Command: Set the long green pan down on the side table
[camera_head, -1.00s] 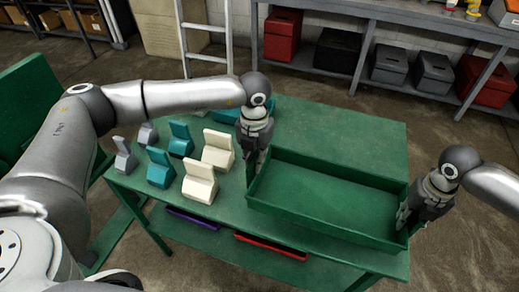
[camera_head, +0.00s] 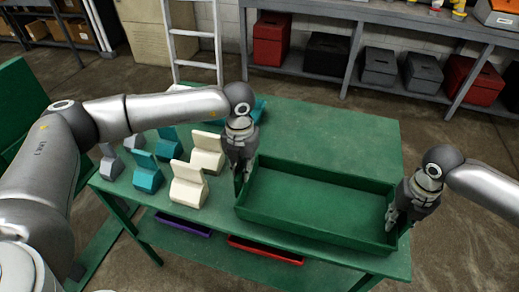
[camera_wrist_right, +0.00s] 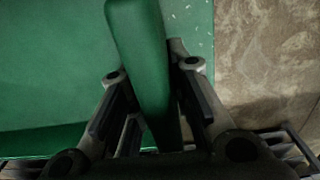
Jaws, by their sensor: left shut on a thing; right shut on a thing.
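The long green pan (camera_head: 315,207) is an empty, open rectangular tray at the right part of the green side table (camera_head: 335,125). It looks level; I cannot tell whether its base touches the table top. My left gripper (camera_head: 239,178) is shut on the pan's left end wall. My right gripper (camera_head: 393,217) is shut on its right end wall. In the right wrist view, the pan's green wall (camera_wrist_right: 140,60) runs between the fingers of my right gripper (camera_wrist_right: 160,110).
Cream (camera_head: 188,186), teal (camera_head: 148,172) and grey (camera_head: 110,163) angled blocks stand on the table left of the pan. A purple tray (camera_head: 184,224) and a red tray (camera_head: 265,250) sit beneath the table top. The table's back right is clear. Boxes line a shelf behind.

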